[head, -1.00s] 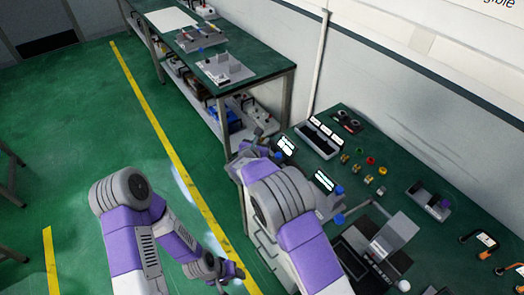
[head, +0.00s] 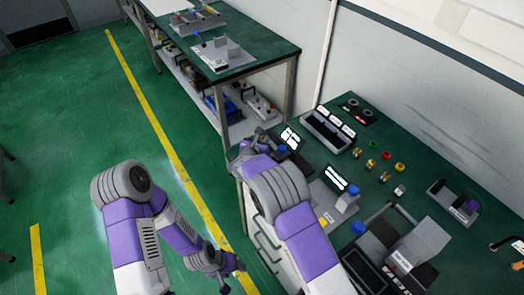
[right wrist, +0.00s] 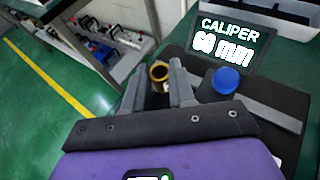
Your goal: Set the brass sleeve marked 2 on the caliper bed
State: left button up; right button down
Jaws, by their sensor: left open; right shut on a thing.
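A brass sleeve (right wrist: 160,74) stands between the fingertips of my right gripper (right wrist: 162,85) in the right wrist view; the gripper is shut on it. I cannot read a mark on it. The caliper's display (right wrist: 233,45) reads 60 mm, just right of the gripper, with a blue knob (right wrist: 226,80) below it. The display also shows in the head view (head: 291,138). My right arm hides most of the caliper bed there, and I cannot tell if the sleeve touches it. My left gripper (head: 228,270) is low over the floor, open and empty, away from the bench.
On the bench (head: 400,135) stand a three-slot tray (head: 328,130), several small brass and coloured rings (head: 372,166), a second display device (head: 336,179) and a grey hinged box (head: 420,245). A second bench (head: 262,48) with shelves stands behind.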

jog(key=shift+f+b, duration=0.5)
jog(key=shift+f, duration=2.15)
jog(key=c, duration=1.2)
grip_release()
jog(key=shift+r, duration=0.1)
jog(key=shift+r+p, duration=0.2)
jog(key=shift+p, duration=0.2)
jog(key=v, duration=1.2)
jog(key=shift+f, duration=0.15)
jog(key=shift+p, duration=0.3)
